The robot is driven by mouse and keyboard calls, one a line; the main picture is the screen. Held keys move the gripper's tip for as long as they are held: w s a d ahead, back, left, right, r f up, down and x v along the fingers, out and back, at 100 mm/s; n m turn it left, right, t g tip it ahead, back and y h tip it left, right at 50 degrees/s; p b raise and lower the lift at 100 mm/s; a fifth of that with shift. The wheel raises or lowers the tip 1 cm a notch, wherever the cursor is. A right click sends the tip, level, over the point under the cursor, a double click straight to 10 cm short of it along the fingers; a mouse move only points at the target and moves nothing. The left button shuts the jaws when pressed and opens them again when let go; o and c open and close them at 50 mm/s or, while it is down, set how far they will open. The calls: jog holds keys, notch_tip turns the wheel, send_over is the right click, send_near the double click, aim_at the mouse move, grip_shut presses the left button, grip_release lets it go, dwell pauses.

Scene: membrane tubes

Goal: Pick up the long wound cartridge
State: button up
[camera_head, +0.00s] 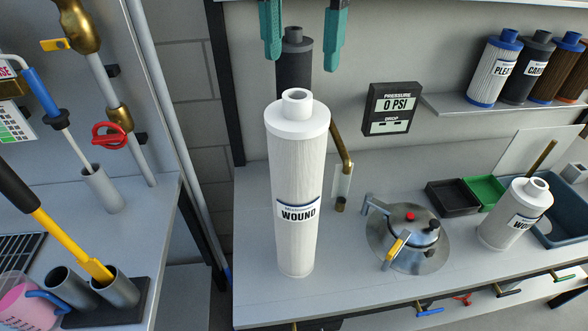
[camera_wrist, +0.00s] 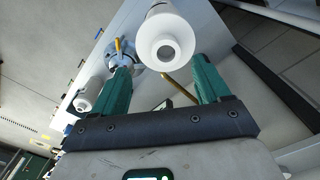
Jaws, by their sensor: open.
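The long wound cartridge (camera_head: 297,190) is a tall white cylinder with a WOUND label, standing upright near the front left of the counter. A narrower white neck tops it. My gripper (camera_head: 303,62) has two teal fingers, open and empty, at the top of the head view. They appear above and behind the cartridge top. In the wrist view the cartridge's top end (camera_wrist: 167,45) shows beyond and between the open fingers of my gripper (camera_wrist: 162,80), not touching either. A shorter WOUND cartridge (camera_head: 515,215) stands at the right of the counter.
A dark grey cartridge (camera_head: 294,65) stands behind the long one, with a brass pipe (camera_head: 340,150) beside it. A metal lidded housing (camera_head: 410,240) is to the right, then black (camera_head: 452,198) and green trays (camera_head: 484,192). More cartridges (camera_head: 494,70) stand on the shelf. The counter's front centre is clear.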

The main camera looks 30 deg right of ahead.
aim_at(296, 95)
jog(key=shift+w+a+f+p, duration=0.15)
jog(key=shift+f+p, duration=0.1)
jog(key=shift+f, duration=0.95)
jog(key=shift+w+d+f+p, duration=0.15)
jog(key=shift+f+p, duration=0.1)
jog(key=shift+f, duration=1)
jog(key=shift+w+a+f+p, duration=0.15)
jog(key=shift+f+p, duration=0.1)
jog(key=shift+f, duration=0.95)
grip_shut()
jog(key=shift+r, duration=0.1)
